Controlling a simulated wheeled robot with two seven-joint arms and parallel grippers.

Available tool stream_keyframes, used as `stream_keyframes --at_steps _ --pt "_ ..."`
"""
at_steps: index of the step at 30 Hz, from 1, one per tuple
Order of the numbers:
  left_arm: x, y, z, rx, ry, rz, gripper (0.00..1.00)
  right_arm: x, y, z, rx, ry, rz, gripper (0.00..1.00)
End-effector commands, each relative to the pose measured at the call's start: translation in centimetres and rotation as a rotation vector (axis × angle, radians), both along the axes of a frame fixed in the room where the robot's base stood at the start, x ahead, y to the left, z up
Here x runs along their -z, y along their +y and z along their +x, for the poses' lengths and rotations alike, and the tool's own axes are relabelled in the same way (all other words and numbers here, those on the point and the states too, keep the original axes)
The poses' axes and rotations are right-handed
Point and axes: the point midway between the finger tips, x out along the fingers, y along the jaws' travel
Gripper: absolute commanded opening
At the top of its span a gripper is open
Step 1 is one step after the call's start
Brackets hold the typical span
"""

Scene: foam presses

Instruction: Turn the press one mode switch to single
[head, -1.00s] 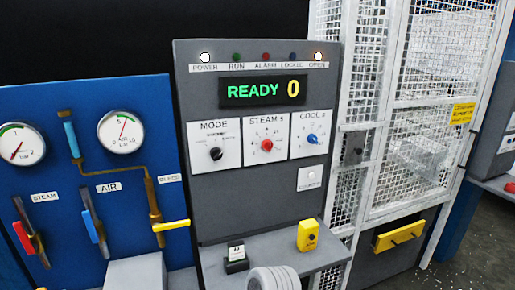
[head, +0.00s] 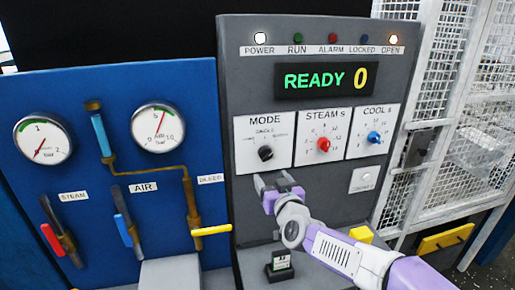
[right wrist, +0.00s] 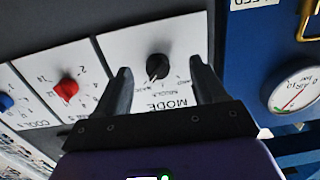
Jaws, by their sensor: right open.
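The mode switch (head: 265,153) is a black knob on a white plate marked MODE, at the left of the grey press panel (head: 240,90). It also shows in the right wrist view (right wrist: 157,67), where the plate appears upside down. My right gripper (head: 268,182) is open just below the mode switch, apart from it. In the right wrist view its two fingers (right wrist: 160,80) stand to either side of the knob's line, with nothing between them held. The small mode labels are too blurred to read surely. My left gripper is not in view.
Right of the mode plate are the red steam knob (head: 323,144) and the blue cool knob (head: 374,137). The display (head: 322,80) reads READY 0; the POWER and OPEN lamps are lit. A blue panel (head: 190,100) with gauges and valve levers stands left. A mesh cage (head: 480,130) stands right.

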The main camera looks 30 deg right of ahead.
Motion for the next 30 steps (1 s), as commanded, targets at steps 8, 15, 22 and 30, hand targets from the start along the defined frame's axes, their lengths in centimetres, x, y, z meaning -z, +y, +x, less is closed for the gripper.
stream_keyframes --at_steps 8,15,22,30 --pt "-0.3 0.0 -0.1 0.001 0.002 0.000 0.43 -3.3 -1.0 0.3 0.024 -0.059 -0.031 0.70" --pt "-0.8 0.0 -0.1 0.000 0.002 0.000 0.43 -3.2 -1.9 3.8 0.024 -0.057 -0.029 0.70" --pt "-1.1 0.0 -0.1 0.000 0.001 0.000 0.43 -3.2 -2.4 6.0 0.024 -0.058 -0.029 0.70" --pt "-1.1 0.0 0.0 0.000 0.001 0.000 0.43 -3.2 -2.5 6.3 0.024 -0.058 -0.029 0.70"
